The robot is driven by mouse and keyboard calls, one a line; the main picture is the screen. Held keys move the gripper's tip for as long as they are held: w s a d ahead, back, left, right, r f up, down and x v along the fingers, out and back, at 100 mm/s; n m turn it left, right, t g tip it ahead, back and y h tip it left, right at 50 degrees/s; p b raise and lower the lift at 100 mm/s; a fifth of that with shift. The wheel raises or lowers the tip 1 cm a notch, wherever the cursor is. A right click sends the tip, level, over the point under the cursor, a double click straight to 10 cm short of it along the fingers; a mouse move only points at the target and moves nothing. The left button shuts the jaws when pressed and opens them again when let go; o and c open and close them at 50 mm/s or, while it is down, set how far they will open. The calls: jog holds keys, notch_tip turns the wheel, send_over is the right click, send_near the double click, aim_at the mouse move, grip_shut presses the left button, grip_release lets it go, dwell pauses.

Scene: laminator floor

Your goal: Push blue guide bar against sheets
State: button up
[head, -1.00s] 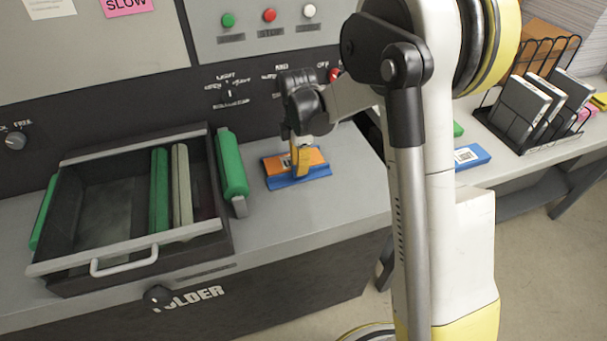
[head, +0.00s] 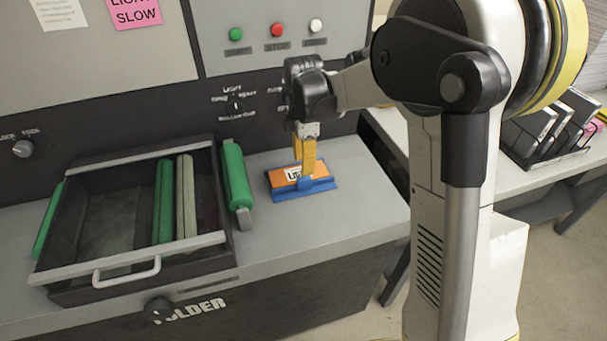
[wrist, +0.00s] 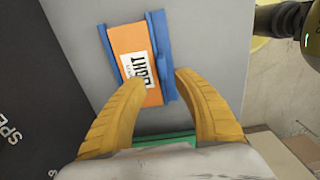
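The blue guide bar (head: 306,187) lies along the near edge of an orange stack of sheets (head: 284,174) on the grey bench. It has a small raised tab. The wrist view shows the bar (wrist: 160,45) along the right edge of the orange sheets (wrist: 128,42), beside or touching them; any gap is too small to tell. A white label reading "LIGHT" (wrist: 138,71) lies on the sheets. My gripper (head: 308,168) has yellow fingers, apart and pointing down by the sheets. In the wrist view its tips (wrist: 160,74) spread over the label and the bar's lower end, holding nothing.
An open drawer-like tray (head: 128,262) with green and pale rollers stands at left. A green roller (head: 236,175) lies between it and the sheets. The control panel (head: 270,50) rises behind. A black rack (head: 545,140) stands on the right table. Bench in front is clear.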

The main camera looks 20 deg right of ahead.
aim_at(304, 178)
notch_tip(304, 178, up, 6)
jog(key=shift+f, duration=0.1)
dwell(0.4)
jog(key=s+r+m+t, duration=0.3)
jog(key=s+r+m, duration=0.4)
jog(key=s, duration=0.5)
jog(key=s+f+m+t, duration=0.3)
jog(key=s+m+t, duration=0.1)
jog(key=s+m, duration=0.6)
jog(key=shift+s+m, duration=0.25)
jog(key=shift+m, duration=0.25)
dwell(1.8)
